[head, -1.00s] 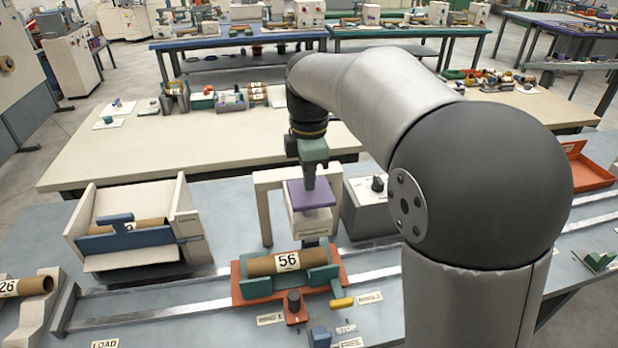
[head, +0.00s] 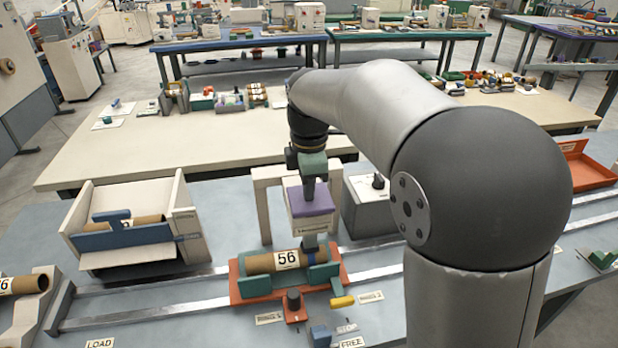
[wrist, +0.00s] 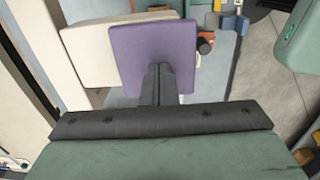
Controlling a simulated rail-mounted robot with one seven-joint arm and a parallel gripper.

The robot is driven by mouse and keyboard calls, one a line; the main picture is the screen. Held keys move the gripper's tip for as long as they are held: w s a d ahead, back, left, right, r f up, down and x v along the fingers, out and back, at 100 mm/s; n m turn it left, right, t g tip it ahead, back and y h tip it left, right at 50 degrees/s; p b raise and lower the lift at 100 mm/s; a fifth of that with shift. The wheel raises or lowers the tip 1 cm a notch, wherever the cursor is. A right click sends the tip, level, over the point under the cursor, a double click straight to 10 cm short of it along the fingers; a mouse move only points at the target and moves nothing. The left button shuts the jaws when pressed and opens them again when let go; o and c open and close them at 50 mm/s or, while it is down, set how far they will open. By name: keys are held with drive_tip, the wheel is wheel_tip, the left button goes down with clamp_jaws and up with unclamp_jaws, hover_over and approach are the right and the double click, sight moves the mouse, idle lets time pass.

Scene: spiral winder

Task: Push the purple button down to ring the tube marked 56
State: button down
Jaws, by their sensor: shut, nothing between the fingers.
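The purple button (head: 312,201) is a square plate on top of a pale press head, under a cream arch. The tube marked 56 (head: 287,259) is brown and lies in green cradles on an orange carriage (head: 268,288). A blue part shows at the tube's right portion, below the press head. My gripper (head: 309,196) is shut and empty, pointing down on the purple button. In the wrist view the shut fingers (wrist: 158,84) meet the purple plate (wrist: 153,52); they appear to touch it. The press head partly hides the space behind the tube.
A dark knob (head: 293,299) and yellow handle (head: 342,301) sit at the carriage's front. A grey box with a knob (head: 372,200) stands right of the arch. A cream bin (head: 132,225) with a tube stands left. Metal rails run along the table.

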drive_tip(key=shift+s+d+f, duration=0.1)
drive_tip(key=shift+s+f, duration=0.1)
drive_tip(key=shift+f, duration=0.65)
wheel_tip(320, 180, up, 16)
drive_tip(key=p, duration=0.3)
drive_tip(key=shift+w+f, duration=0.15)
drive_tip(key=shift+w, duration=0.05)
drive_tip(key=s+d+f+m, duration=0.7)
drive_tip(key=s+f+m, duration=0.3)
drive_tip(key=s, duration=0.2)
drive_tip(key=s+d+f+m, duration=0.7)
drive_tip(key=s+f+m, duration=0.3)
drive_tip(key=s, duration=0.1)
drive_tip(key=shift+s+d, duration=0.15)
drive_tip(key=shift+s, duration=0.25)
